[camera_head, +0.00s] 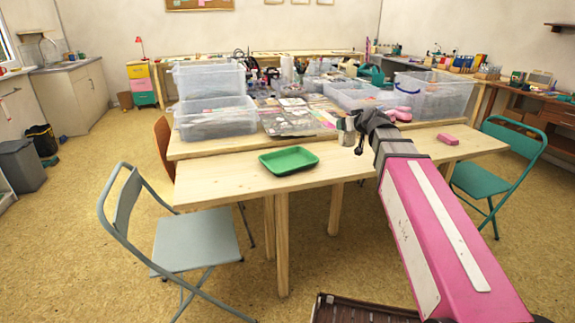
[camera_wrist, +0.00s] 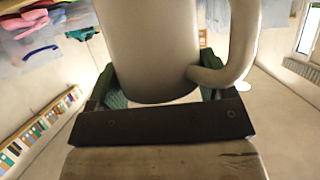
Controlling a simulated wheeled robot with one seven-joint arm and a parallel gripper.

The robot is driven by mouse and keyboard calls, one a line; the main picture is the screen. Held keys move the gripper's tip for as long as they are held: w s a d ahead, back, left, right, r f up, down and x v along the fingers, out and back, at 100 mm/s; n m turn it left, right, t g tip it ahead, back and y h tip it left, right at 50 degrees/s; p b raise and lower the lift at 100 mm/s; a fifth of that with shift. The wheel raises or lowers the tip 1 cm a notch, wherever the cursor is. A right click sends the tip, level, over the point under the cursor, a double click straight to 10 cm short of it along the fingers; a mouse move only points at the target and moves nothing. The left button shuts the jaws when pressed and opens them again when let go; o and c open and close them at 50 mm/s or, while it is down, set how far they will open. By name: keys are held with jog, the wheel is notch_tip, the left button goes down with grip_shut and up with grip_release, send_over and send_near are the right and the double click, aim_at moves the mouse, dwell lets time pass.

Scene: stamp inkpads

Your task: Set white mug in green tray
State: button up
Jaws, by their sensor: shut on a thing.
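The white mug (camera_wrist: 150,50) fills the upper middle of the wrist view, greyish in the shade, with its handle (camera_wrist: 240,45) on the right. My gripper (camera_wrist: 160,92) is shut on the mug, with a green-padded finger on each side of its body. In the head view my gripper (camera_head: 362,127) is over the front table, right of the green tray. A small greyish mug shape (camera_head: 346,134) shows beside it, partly hidden by the gripper. The green tray (camera_head: 289,161) lies empty on the table's front left part.
The wooden table (camera_head: 230,185) is clear around the tray. Clear plastic bins (camera_head: 215,118) stand behind it on the left, another bin (camera_head: 433,95) at the back right. A pink block (camera_head: 447,139) lies right of my arm. Folding chairs stand left (camera_head: 195,240) and right (camera_head: 480,178).

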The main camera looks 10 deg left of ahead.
jog(key=s+a+n+g+y, duration=0.35)
jog(key=s+a, duration=0.25)
jog(key=a, duration=0.4)
jog(key=s+a+n+g+y, duration=0.25)
jog(key=s+a+n, duration=0.2)
jog(key=a, duration=0.65)
jog(key=shift+m+h, duration=0.3)
jog(key=shift+m, duration=0.1)
jog(key=shift+w+a+f, duration=0.4)
jog(key=shift+w+f, duration=1.3)
jog(key=shift+f, duration=0.2)
jog(key=shift+w+a+f, duration=0.35)
jog(key=shift+w+f, duration=1.35)
jog(key=shift+f, duration=0.15)
jog(key=shift+w+a+f, duration=0.4)
jog(key=shift+w+f, duration=1.3)
jog(key=shift+f, duration=0.2)
jog(key=shift+f, duration=0.15)
jog(key=o, duration=1.1)
jog(key=v, duration=1.2)
